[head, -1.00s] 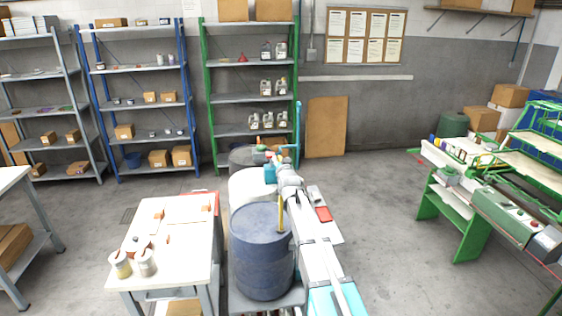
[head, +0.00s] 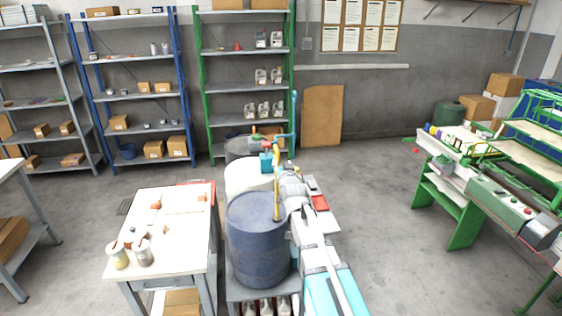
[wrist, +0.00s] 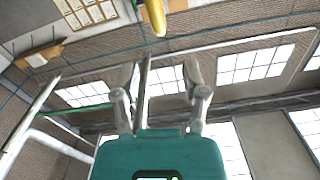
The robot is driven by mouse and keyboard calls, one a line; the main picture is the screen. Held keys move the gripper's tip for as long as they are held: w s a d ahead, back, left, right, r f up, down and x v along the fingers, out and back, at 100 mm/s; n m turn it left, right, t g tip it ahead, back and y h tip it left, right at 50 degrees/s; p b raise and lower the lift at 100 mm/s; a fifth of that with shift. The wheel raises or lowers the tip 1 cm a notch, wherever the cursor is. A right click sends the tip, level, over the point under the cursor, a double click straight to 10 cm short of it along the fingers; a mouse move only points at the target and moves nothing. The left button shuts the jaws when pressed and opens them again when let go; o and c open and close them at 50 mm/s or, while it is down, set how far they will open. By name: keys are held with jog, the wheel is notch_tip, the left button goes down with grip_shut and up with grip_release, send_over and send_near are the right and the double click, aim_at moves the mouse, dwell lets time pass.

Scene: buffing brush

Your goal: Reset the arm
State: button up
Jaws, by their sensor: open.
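My gripper (wrist: 160,85) shows in the wrist view with its two grey fingers spread apart beyond the teal gripper body. Nothing is between the fingers, and windows and roof beams show behind them. In the head view my white arm (head: 308,228) reaches forward from the bottom right, along the right side of the blue drum. Its fingers cannot be made out there. A yellow pole (head: 277,190) stands at the drum, just left of the arm's wrist. The end of a yellow piece (wrist: 155,16) also shows at the top of the wrist view, above the fingers.
The blue drum (head: 257,250) stands close left of my arm, with a white drum (head: 246,177) behind it. A white table (head: 179,227) with cans is further left. Shelves line the back wall. A green workbench (head: 463,215) stands right, with open floor before it.

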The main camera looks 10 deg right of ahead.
jog(key=shift+s, duration=0.1)
dwell(0.3)
jog(key=s+f+n+g+b, duration=0.1)
jog(key=s+f+g+b, duration=0.3)
jog(key=s+f+g, duration=1)
jog(key=s+f, duration=0.3)
jog(key=s, duration=0.2)
jog(key=s+f+g+b, duration=0.1)
jog(key=s+f+g, duration=0.1)
jog(key=s, duration=0.5)
jog(key=s+f+n+g+b, duration=0.1)
jog(key=s+f+g, duration=0.1)
jog(key=s+f, duration=0.3)
jog(key=shift+s+f, duration=0.3)
jog(key=shift+s, duration=0.9)
jog(key=shift+d, duration=0.1)
